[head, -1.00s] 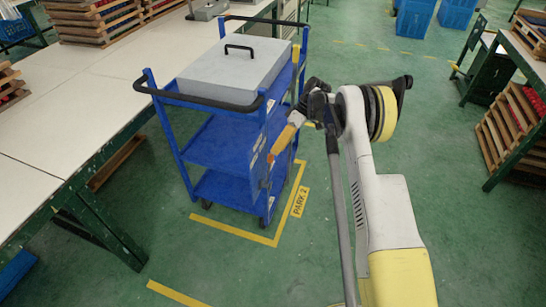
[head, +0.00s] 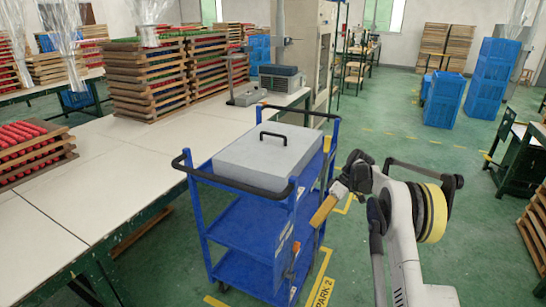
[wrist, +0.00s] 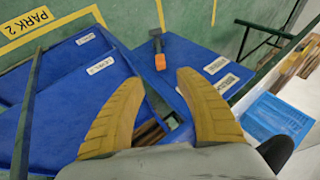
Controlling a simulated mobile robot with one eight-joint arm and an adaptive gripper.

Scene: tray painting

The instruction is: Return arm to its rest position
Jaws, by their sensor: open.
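My arm (head: 412,240) reaches up from the lower right in the head view, bent at its yellow-banded joint. My gripper (head: 318,214) is at the right side of the blue cart (head: 237,226), pointing down and to the left. It looks empty. In the wrist view, my gripper (wrist: 161,80) has its two yellow-brown fingers spread, with nothing between the tips. Blue cart surfaces (wrist: 75,60) lie beyond them. Whether the fingers touch the cart, I cannot tell.
A grey lidded box (head: 268,157) sits on the cart's top. A long white-topped table (head: 110,185) stands left, with stacked trays (head: 150,80). A black and orange tool (wrist: 158,52) shows near the cart. Green floor (head: 385,110) is clear behind, before blue crates (head: 445,97).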

